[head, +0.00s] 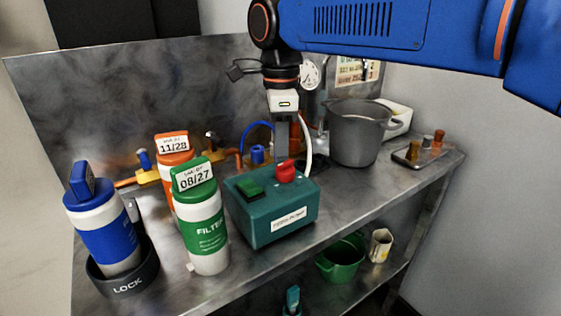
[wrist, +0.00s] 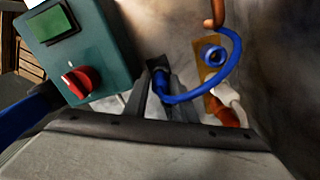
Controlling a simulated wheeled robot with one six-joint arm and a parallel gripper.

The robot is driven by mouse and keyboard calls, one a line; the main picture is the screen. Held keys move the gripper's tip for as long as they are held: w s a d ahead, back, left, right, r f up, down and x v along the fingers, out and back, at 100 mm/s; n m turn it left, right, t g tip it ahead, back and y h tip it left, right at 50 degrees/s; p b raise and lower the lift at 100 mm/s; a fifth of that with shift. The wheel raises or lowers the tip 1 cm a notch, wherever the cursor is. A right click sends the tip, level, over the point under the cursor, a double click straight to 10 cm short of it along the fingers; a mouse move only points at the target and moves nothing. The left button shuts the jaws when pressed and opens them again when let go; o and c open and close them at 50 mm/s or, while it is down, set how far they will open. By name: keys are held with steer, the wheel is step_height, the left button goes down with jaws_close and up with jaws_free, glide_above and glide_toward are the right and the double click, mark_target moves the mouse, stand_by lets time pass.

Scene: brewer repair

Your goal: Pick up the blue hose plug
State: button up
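The blue hose plug (wrist: 161,80) is at the end of a curved blue hose (wrist: 194,94) in the wrist view. My gripper (wrist: 157,72) reaches down to it, with its grey fingertips close around the plug. Whether they press on it cannot be told. In the head view, my gripper (head: 283,150) points down behind the teal pump box (head: 270,210). The blue hose (head: 252,127) arches to it from the left there, and the plug is hidden. A blue round fitting (wrist: 212,55) sits on a brass-coloured plate beside the hose.
The pump box has a red knob (head: 286,172) close to my gripper. A green filter bottle (head: 205,225), an orange bottle (head: 172,150) and a blue bottle (head: 100,225) stand left. A grey pot (head: 355,135) and white hose (head: 307,140) are right. The front-right counter is clear.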

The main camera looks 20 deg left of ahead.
jaws_close()
step_height(320, 180, up, 22)
stand_by(1.3)
